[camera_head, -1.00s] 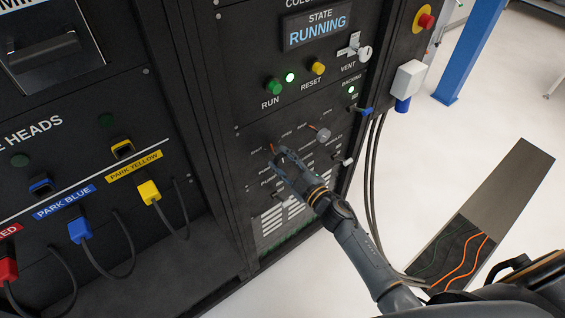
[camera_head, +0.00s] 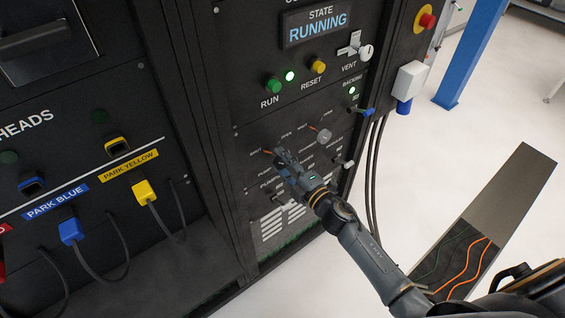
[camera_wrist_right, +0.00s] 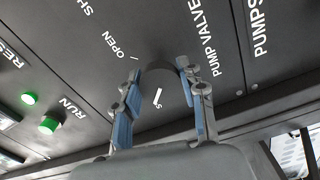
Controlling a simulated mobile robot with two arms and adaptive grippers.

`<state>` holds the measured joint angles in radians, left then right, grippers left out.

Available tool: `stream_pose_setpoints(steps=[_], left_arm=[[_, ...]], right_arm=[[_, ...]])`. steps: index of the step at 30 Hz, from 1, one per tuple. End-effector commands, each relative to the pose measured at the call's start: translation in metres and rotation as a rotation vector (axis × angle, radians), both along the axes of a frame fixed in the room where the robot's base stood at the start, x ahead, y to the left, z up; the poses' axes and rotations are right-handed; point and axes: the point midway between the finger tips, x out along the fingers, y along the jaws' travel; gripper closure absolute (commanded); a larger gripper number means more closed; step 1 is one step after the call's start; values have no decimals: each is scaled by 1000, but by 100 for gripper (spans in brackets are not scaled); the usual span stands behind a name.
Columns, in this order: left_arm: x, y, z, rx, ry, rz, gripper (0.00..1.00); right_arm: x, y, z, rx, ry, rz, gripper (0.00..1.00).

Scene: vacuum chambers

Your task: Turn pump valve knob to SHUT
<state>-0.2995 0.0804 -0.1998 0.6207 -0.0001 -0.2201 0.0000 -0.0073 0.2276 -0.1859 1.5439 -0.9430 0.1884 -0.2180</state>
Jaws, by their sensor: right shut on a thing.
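The pump valve knob on the black panel is mostly covered by my right gripper (camera_head: 282,158) in the head view. SHUT is printed at its upper left and OPEN at its upper right. In the right wrist view, the fingers of my right gripper (camera_wrist_right: 163,95) stand on either side of a dark rounded part, the pump valve knob (camera_wrist_right: 162,72), and are shut on it. The PUMP VALVE print and an OPEN mark show beside it. A white tick and an S show between the fingers. The knob's exact angle is hard to tell. My left gripper is not in view.
A similar grey knob (camera_head: 323,136) sits just right, with a small lever (camera_head: 345,163) below it. Green RUN (camera_head: 273,86) and yellow RESET (camera_head: 318,67) buttons are above, under a display (camera_head: 318,27) reading RUNNING. Dark cables hang by the panel's right edge.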

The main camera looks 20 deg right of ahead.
Motion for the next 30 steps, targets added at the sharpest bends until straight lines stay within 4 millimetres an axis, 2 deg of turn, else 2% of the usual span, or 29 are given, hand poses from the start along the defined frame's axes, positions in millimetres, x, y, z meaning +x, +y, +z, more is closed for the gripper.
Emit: stream_pose_setpoints(steps=[12, 13, 16, 26, 30], left_arm=[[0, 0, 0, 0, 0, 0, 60], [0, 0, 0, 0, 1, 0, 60], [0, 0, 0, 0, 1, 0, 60], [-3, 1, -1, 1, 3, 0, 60], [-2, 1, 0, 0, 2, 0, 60]], right_arm=[[0, 0, -1, -10, -1, -1, 91], [0, 0, -1, -10, -1, -1, 56], [0, 0, -1, -9, -2, -1, 37], [-1, -1, 0, -7, -1, 0, 37], [-14, -5, -2, -7, -1, 0, 37]])
